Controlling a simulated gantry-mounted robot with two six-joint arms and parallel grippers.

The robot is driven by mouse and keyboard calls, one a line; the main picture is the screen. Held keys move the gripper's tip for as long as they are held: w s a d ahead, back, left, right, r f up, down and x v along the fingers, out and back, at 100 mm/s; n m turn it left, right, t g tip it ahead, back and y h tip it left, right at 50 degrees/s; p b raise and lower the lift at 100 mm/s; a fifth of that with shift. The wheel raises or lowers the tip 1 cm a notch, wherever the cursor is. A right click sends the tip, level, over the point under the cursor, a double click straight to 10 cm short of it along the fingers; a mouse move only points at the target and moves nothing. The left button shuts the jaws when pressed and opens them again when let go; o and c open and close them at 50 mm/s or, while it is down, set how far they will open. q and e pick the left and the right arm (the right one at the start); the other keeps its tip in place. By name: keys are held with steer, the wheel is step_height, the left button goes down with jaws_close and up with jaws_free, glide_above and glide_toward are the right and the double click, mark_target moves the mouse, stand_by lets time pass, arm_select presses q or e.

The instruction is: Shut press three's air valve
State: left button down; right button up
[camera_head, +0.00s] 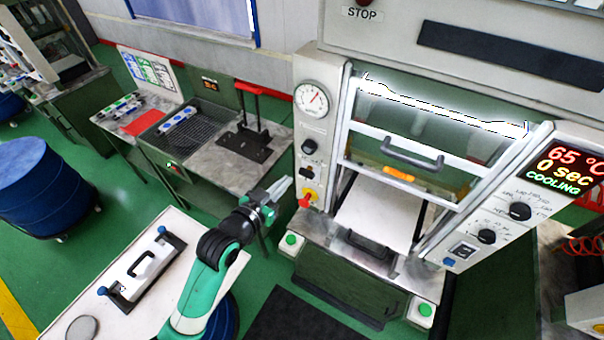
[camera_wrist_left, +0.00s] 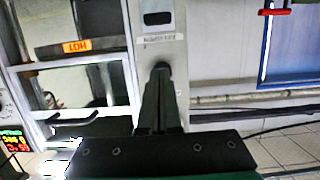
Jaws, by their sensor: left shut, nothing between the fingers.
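No press number is legible. My left gripper (camera_head: 283,188) is shut and empty, its tips just left of the panel, near the red handle's height. I cannot tell whether they touch the panel. In the left wrist view the shut dark fingers (camera_wrist_left: 160,90) point at the panel (camera_wrist_left: 150,45), over a round dark knob. The valve is not clearly visible there. My right gripper is out of view.
The press's guard (camera_head: 400,150) is raised above a pale plate (camera_head: 378,212). The display (camera_head: 562,168) reads 65 °C, 0 sec, COOLING. A side bench (camera_head: 205,165) holds a mesh tray and a red-handled tool. A white table (camera_head: 75,290) carries a handled plate. A blue drum stands left.

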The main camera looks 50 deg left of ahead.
arm_select(q)
steer(key=shift+w+a+r, duration=0.1)
steer(key=shift+a, duration=0.05)
glide_above(308, 172)
steer(key=s, duration=0.2)
step_height(308, 172, down, 2)
steer(key=f, duration=0.1)
steer(key=shift+s+d+f+p, duration=0.1)
steer(key=shift+s+f+p, duration=0.1)
steer(key=shift+f, duration=0.45)
steer(key=shift+s+d+f+p, duration=0.1)
steer(key=shift+s+f, duration=0.05)
steer(key=shift+f, duration=0.95)
step_height(308, 172, down, 5)
steer(key=b, duration=0.4)
steer(key=shift+r, duration=0.2)
